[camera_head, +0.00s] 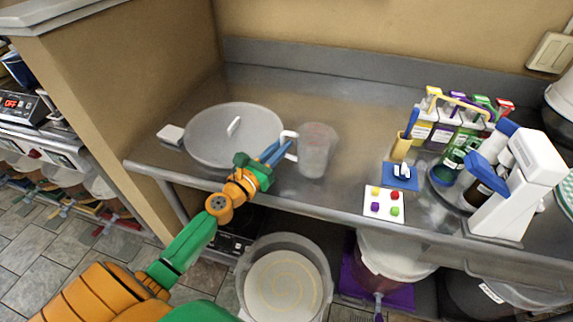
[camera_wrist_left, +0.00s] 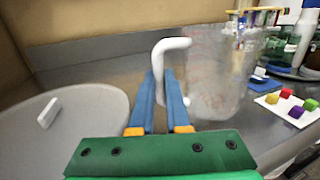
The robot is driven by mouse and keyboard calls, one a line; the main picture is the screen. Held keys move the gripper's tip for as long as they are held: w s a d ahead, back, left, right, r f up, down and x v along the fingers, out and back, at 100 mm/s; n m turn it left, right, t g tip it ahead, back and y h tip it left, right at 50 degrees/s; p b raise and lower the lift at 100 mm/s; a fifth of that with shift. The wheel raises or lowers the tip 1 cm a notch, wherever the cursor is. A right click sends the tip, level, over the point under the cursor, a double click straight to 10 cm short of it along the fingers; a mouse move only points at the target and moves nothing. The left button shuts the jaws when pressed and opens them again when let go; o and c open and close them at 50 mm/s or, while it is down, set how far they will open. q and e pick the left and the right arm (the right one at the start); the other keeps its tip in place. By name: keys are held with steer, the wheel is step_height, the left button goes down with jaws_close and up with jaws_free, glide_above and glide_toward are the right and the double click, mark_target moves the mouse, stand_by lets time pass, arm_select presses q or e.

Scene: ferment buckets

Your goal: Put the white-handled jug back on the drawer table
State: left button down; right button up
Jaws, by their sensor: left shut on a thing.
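The white-handled jug (camera_head: 316,150) is clear, with faint red markings, and stands upright on or just over the metal table (camera_head: 345,190); I cannot tell whether its base touches. My left gripper (camera_head: 276,152) is shut on the jug's white handle, on the jug's left side. In the left wrist view the blue fingers of the gripper (camera_wrist_left: 166,100) lie on both sides of the white handle (camera_wrist_left: 165,50), with the jug body (camera_wrist_left: 215,75) just to the right. My right gripper is not in view.
A white card with coloured pieces (camera_head: 384,204), a blue-based item (camera_head: 400,178), bottles (camera_head: 450,125) and a white device (camera_head: 515,185) stand to the right. An open bucket (camera_head: 285,280) is below the front edge.

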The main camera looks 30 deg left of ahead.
arm_select(q)
steer(key=shift+w+d+f+b, duration=0.1)
steer(key=shift+w+f+b, duration=0.1)
steer(key=shift+w+f, duration=0.25)
steer(key=shift+w+f+b, duration=0.2)
steer(key=shift+w+f, duration=0.05)
steer(key=shift+f, duration=0.3)
steer(key=f+b, duration=0.3)
steer(key=f, duration=0.1)
steer(key=shift+w, duration=0.25)
steer(key=shift+r, duration=0.35)
steer(key=shift+f, duration=0.25)
steer(key=c, duration=0.9)
jaws_free()
steer(key=shift+r, duration=0.1)
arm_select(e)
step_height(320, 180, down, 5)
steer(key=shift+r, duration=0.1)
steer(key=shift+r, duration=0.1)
